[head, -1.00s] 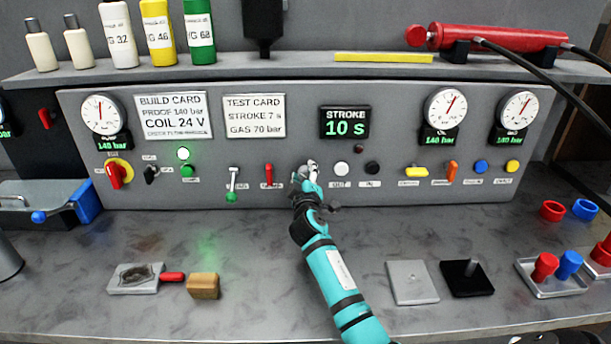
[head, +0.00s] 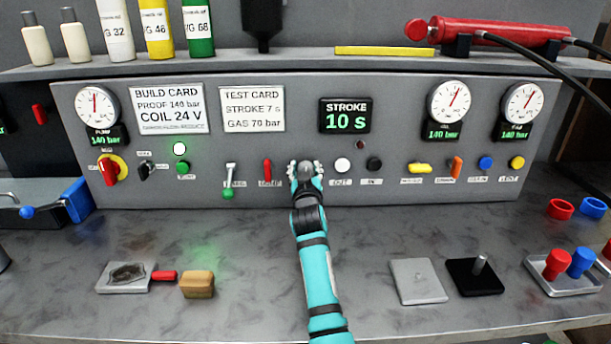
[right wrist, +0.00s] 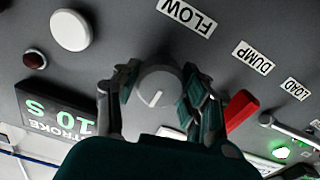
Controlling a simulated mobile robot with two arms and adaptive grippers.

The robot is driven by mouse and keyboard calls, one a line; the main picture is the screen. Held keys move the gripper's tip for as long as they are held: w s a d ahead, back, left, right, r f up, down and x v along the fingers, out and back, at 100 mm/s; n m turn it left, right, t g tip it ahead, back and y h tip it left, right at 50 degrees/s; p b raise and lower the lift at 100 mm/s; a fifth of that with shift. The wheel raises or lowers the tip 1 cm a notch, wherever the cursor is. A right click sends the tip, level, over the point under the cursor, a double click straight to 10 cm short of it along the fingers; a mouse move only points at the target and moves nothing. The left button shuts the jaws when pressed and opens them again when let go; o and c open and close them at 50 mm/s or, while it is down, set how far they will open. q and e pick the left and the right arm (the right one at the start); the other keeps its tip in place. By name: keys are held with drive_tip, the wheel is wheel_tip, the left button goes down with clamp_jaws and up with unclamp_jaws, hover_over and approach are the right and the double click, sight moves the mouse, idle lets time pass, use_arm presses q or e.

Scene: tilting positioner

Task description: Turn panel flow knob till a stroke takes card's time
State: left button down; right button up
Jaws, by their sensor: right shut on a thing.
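The grey round flow knob (right wrist: 156,88) with a white pointer line sits on the panel (head: 480,188), beside its FLOW label (right wrist: 187,14) in the right wrist view. My right gripper (right wrist: 155,105) has its fingers on both sides of the knob and is shut on it; it also shows in the head view (head: 306,180). The test card (head: 252,109) reads STROKE 7 s and GAS 70 bar. The stroke display (head: 345,116) reads 10 s in green. My left gripper is not in view.
A red lever (head: 267,170) stands just left of the knob, and a white OUT button (head: 342,164) is just right of it. Gauges (head: 449,102) are at the panel's right. A wooden block (head: 197,285) and grey plate (head: 418,281) lie on the bench.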

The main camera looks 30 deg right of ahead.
drive_tip(key=shift+f+m, duration=0.1)
drive_tip(key=shift+m, duration=1.8)
drive_tip(key=o, duration=1.2)
